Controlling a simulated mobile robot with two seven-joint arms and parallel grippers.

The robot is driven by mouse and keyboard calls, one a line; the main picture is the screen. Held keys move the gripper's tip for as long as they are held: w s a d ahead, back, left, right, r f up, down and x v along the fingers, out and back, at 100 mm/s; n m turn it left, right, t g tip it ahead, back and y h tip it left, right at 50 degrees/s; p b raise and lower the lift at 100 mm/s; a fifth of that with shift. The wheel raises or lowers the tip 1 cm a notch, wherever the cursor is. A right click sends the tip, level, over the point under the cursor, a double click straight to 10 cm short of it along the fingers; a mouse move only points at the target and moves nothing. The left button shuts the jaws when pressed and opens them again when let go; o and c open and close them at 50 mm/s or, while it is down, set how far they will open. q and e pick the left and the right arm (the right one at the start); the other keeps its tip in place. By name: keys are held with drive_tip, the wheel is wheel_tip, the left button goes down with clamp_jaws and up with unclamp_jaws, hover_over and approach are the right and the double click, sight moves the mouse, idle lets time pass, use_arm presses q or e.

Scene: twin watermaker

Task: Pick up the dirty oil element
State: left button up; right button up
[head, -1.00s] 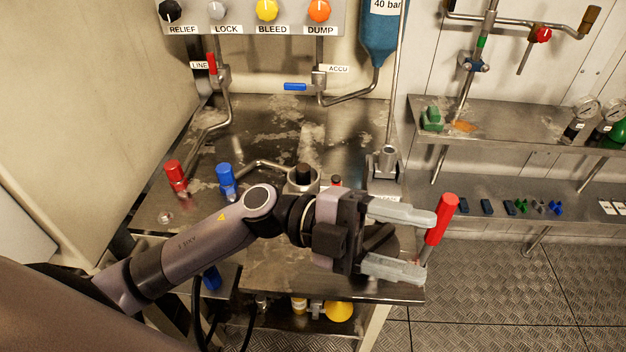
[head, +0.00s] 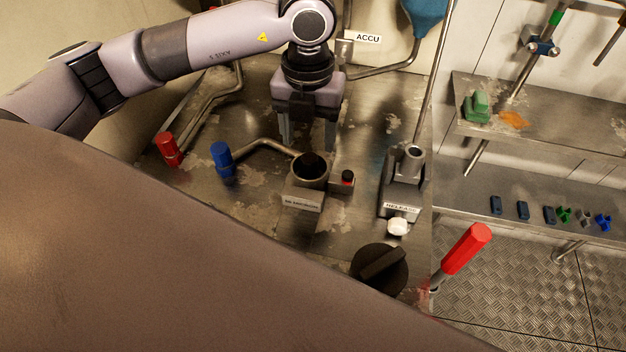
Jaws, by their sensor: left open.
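The dirty oil element seems to be the dark round piece (head: 310,162) inside an open metal cup (head: 308,184) on the steel bench; only its top shows. The cup carries a label that seems to read "micron". My left gripper (head: 308,132) hangs over the bench with its fingers pointing down, just behind the cup in the picture. It is open and empty, with a finger toward each side. I cannot tell its exact height above the cup. My right gripper is not in view.
A black knobbed cap (head: 380,268) lies at the bench's front right, near a red handle (head: 467,248). A release block (head: 402,185) stands right of the cup. Red (head: 168,149) and blue (head: 222,158) handles stand to the left. A bent pipe (head: 265,147) runs to the cup.

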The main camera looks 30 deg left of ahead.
sight(309, 159)
use_arm(q)
wheel_tip(309, 159, down, 5)
drive_tip(key=shift+f+p, duration=0.2)
drive_tip(key=shift+p, duration=0.15)
drive_tip(key=c, duration=1.1)
drive_tip(key=shift+o, duration=0.2)
drive_tip(key=shift+r, duration=0.1)
wheel_tip(309, 159, up, 20)
drive_tip(key=shift+o, duration=0.6)
drive_tip(key=shift+c, duration=0.6)
drive_tip(key=shift+s, duration=0.1)
